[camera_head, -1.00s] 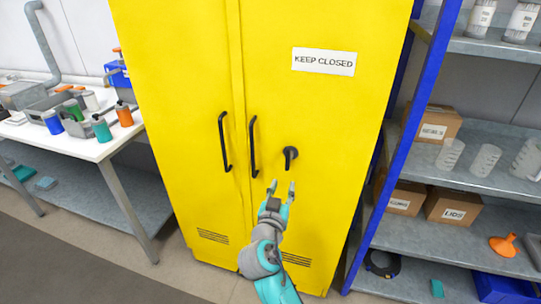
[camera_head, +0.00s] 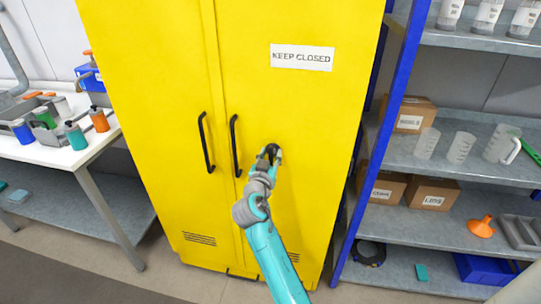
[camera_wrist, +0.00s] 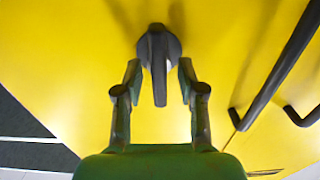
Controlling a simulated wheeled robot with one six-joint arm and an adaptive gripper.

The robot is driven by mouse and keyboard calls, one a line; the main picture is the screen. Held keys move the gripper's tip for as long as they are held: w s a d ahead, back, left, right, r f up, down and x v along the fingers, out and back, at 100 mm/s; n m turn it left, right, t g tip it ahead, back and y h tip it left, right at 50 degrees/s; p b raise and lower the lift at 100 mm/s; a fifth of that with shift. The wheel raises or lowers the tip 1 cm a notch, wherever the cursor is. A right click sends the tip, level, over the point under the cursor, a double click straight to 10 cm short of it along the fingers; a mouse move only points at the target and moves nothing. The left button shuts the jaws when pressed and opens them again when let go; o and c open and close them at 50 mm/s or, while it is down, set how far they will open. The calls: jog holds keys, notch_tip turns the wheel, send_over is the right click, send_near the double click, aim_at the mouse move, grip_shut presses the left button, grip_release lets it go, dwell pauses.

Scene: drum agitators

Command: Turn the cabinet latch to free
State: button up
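The yellow cabinet (camera_head: 300,105) stands ahead with both doors closed. Its black latch (camera_head: 270,150) is on the right door, to the right of the door handles, and is partly hidden by my gripper in the head view. In the wrist view the latch (camera_wrist: 158,50) has a round hub with a lever hanging toward the gripper's palm. My gripper (camera_wrist: 159,80) is open, with one finger on each side of the lever and a visible gap on both sides. In the head view my gripper (camera_head: 270,158) is right at the latch.
Two black door handles, left (camera_head: 206,142) and right (camera_head: 235,146), stand out beside the latch; the right one is close to my gripper. A white bench (camera_head: 60,158) with bottles is on the left. A blue-framed shelf (camera_head: 395,130) with boxes and beakers is on the right.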

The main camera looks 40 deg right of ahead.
jog(key=shift+w+d, duration=0.15)
jog(key=shift+d, duration=0.05)
grip_shut()
